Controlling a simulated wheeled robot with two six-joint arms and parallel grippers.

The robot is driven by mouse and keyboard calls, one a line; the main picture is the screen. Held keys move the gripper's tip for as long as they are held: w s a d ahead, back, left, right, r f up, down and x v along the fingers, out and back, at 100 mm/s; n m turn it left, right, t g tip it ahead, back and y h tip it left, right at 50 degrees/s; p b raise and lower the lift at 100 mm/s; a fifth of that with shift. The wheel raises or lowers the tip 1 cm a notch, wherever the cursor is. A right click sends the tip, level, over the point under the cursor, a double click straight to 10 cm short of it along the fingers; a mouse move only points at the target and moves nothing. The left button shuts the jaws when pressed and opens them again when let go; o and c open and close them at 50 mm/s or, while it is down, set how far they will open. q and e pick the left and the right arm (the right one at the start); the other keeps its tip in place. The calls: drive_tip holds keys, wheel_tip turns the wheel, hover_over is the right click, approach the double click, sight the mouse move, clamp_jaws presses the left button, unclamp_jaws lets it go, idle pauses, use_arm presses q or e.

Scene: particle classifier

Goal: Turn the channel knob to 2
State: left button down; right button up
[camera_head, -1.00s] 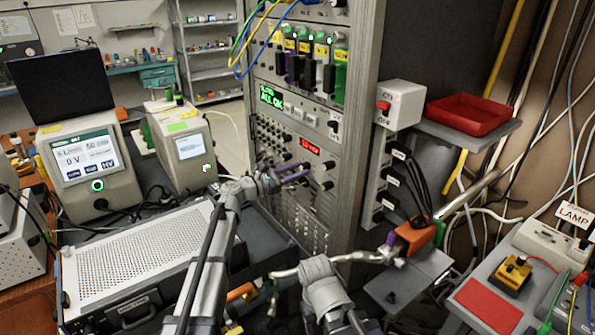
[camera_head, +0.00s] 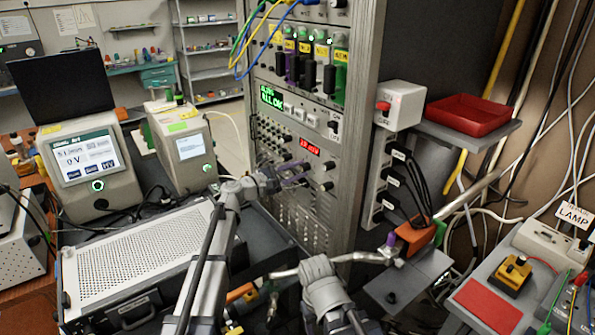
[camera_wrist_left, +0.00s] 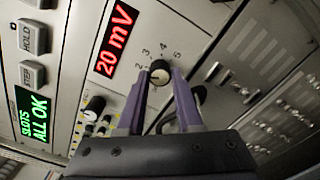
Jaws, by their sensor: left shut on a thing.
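The channel knob (camera_wrist_left: 159,72) is a small dark knob with a pale face on the rack panel, seen in the left wrist view. The numbers 2 to 5 are printed in an arc around it. My left gripper (camera_wrist_left: 159,80) has its two purple fingers on either side of the knob, shut on it. I cannot make out clearly which number the knob points to. In the head view my left gripper (camera_head: 306,176) reaches the rack panel, and the knob is hard to make out there. My right arm is at bottom centre; I cannot make out its fingertips clearly.
A red display (camera_wrist_left: 116,40) beside the knob reads 20 mV. A green display (camera_wrist_left: 33,116) reads SLOTS ALL OK. The instrument rack (camera_head: 357,150) stands upright. A red tray (camera_head: 468,115) is on a shelf to its right. A perforated metal case (camera_head: 140,262) lies left of my arms.

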use_arm(q)
drive_tip(key=shift+m, duration=0.3)
idle(0.4)
drive_tip(key=c, duration=0.6)
unclamp_jaws()
drive_tip(key=v, duration=0.8)
